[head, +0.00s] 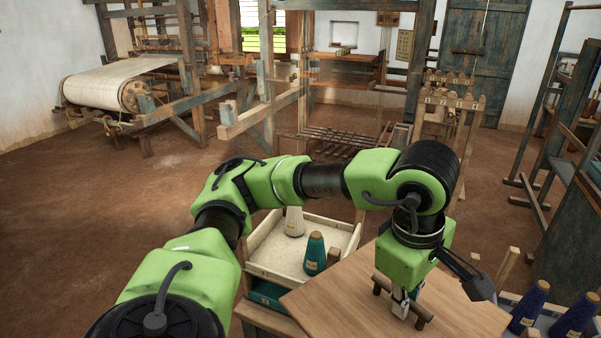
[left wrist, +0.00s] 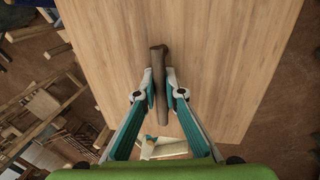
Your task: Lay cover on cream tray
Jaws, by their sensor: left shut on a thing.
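The cover is a flat wooden board (head: 345,300) with a dark bar handle (head: 421,313) on top. My left gripper (head: 403,303) points down and is shut on this handle. The left wrist view shows its two fingers (left wrist: 159,82) on either side of the brown handle (left wrist: 159,56), with the board (left wrist: 220,50) beneath. The cream tray (head: 272,251) is left of the board and holds a cream cone (head: 294,221) and a teal cone (head: 315,254). The board's left part hides the tray's near right side. The gap between them cannot be told. My right gripper is not in view.
Dark blue cones (head: 529,306) stand in a holder at the right, close to the board. A teal thing (head: 267,296) lies below the cream tray. Looms and wooden frames (head: 452,105) stand further back. The brown floor (head: 90,210) at the left is clear.

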